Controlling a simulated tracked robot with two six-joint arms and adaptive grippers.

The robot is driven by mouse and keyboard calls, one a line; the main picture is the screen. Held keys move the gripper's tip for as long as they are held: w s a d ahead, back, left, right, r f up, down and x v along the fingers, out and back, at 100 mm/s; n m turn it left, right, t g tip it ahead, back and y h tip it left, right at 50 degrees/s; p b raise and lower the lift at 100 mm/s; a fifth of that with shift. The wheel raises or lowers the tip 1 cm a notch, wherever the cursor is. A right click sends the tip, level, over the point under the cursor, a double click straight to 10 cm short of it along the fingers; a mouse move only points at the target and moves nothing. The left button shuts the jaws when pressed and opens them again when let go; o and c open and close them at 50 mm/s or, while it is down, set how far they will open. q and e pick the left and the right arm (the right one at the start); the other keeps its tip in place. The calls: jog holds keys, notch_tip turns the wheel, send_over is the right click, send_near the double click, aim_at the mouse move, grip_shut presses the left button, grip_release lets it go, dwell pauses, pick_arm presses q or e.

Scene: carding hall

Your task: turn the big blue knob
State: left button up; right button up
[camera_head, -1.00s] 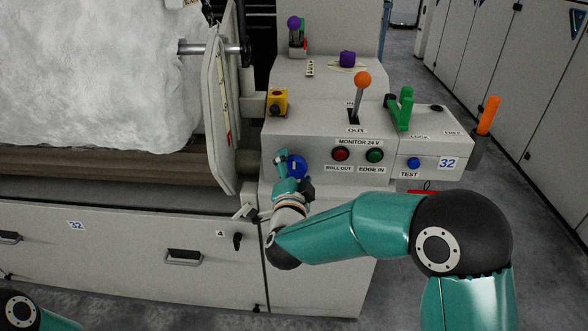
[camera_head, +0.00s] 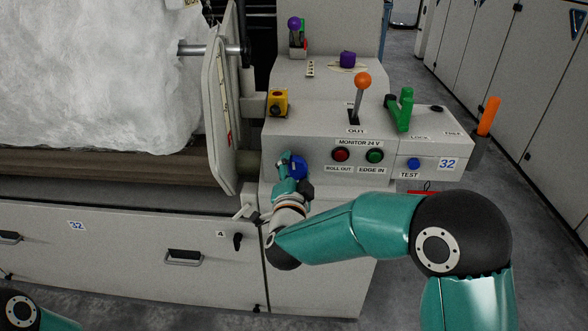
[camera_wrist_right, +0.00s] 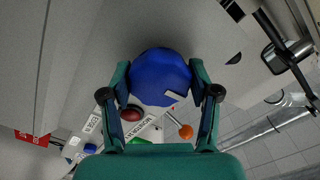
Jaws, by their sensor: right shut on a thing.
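The big blue knob (camera_head: 299,167) is on the front face of the grey control cabinet, left of the red button. My right gripper (camera_head: 289,170) is at the knob and partly covers its left side. In the right wrist view the blue knob (camera_wrist_right: 160,76) sits between the two teal fingers of my right gripper (camera_wrist_right: 160,85), which are shut on its sides. A pale mark shows on the knob's face near its lower right edge. Of my left arm only a part shows at the bottom left of the head view; its gripper is out of view.
A red button (camera_head: 341,154) and a green button (camera_head: 375,155) are right of the knob. An orange-topped lever (camera_head: 362,80), a green handle (camera_head: 401,108) and a yellow switch box (camera_head: 278,102) stand above. A grey panel (camera_head: 218,105) stands upright at the left.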

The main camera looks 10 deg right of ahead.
jog(key=n, duration=0.3)
jog(key=shift+n+p, duration=0.3)
jog(key=shift+p, duration=0.05)
jog(key=shift+f+n+p, duration=0.1)
jog(key=shift+n+p, duration=0.45)
jog(key=shift+n, duration=1.45)
jog(key=o, duration=1.2)
jog(key=shift+c, duration=0.2)
jog(key=v, duration=1.2)
